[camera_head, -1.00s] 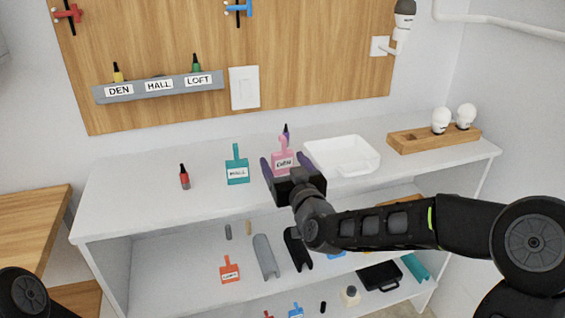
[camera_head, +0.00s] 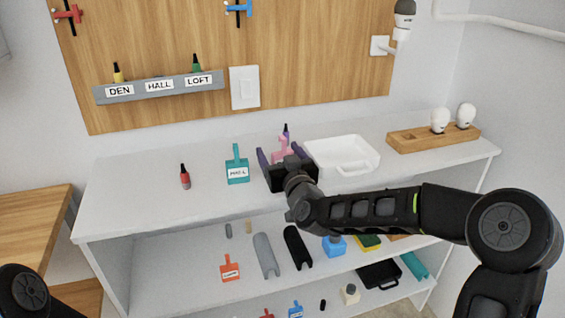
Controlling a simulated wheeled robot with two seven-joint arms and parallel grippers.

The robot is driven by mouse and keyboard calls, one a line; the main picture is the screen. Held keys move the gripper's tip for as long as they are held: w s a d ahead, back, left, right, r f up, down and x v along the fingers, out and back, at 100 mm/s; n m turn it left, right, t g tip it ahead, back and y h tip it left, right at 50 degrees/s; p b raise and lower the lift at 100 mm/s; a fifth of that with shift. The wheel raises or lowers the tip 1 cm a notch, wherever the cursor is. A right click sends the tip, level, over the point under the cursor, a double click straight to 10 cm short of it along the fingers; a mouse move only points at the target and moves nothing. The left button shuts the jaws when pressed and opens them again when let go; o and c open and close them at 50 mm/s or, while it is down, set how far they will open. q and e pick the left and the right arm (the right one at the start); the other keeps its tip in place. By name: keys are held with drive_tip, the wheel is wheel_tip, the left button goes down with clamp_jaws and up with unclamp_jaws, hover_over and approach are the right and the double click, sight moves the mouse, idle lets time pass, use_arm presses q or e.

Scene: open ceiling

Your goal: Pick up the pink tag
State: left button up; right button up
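The pink tag (camera_head: 281,145) is on the white counter, and only its upper part shows above my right gripper. My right gripper (camera_head: 282,157) is open, with its purple-lined fingers pointing toward the wall, one on each side of the tag. The gripper body hides the tag's label, and I cannot tell whether the fingers touch the tag. A part of my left arm shows at the bottom left, but its gripper is out of view.
A teal HALL tag (camera_head: 237,168) and a red marker (camera_head: 185,177) lie to the left on the counter (camera_head: 130,205). A white tray (camera_head: 341,155) is close on the right, and a wooden bulb holder (camera_head: 433,138) is farther right. The lower shelf holds several objects.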

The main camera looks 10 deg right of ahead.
drive_tip(key=c, duration=1.4)
wheel_tip(320, 180, up, 10)
drive_tip(key=shift+p, duration=0.4)
